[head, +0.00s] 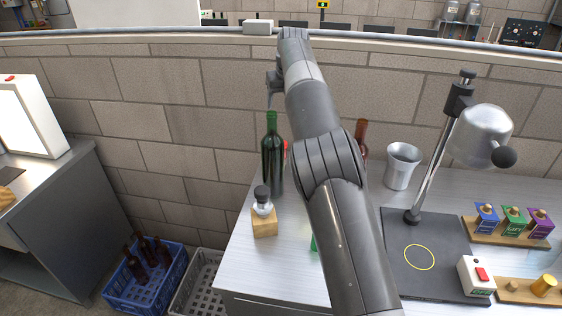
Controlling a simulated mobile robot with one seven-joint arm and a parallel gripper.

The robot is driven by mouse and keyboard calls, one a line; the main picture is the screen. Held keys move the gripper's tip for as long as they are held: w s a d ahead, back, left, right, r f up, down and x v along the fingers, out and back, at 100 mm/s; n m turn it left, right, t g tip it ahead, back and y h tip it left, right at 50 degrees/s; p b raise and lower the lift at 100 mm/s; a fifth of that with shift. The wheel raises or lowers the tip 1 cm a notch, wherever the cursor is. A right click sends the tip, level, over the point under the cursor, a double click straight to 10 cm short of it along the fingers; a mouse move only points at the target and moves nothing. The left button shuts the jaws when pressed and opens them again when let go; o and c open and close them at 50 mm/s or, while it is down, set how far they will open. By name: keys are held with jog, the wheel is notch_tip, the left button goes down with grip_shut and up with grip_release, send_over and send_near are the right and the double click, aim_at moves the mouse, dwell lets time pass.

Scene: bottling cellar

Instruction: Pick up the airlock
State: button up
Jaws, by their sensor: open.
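I cannot make out an airlock for certain. My gripper (271,92) shows small and side-on near the wall, above the dark green bottle (272,160), and is open with nothing visible in it. The bottle stands upright on the metal bench (255,277). A wooden block (264,222) in front of it carries a pale piece with a black top (263,194). A red bit (286,150) and a green bit (314,243) peek out beside my arm. My arm hides the middle of the bench.
A brown bottle (361,138) and metal cup (403,166) stand right of my arm. Further right are a lamp-like stand (437,160) on a dark base (400,240), a red-switch box (477,277) and racked small boxes (513,220). Crates (120,290) sit on the floor left.

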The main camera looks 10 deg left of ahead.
notch_tip(320, 180, down, 12)
jog(key=shift+f, duration=0.25)
jog(key=x, duration=0.4)
jog(key=shift+s+d+f, duration=0.1)
jog(key=shift+s+f, duration=0.1)
jog(key=shift+c, duration=0.6)
jog(key=c, duration=1.2)
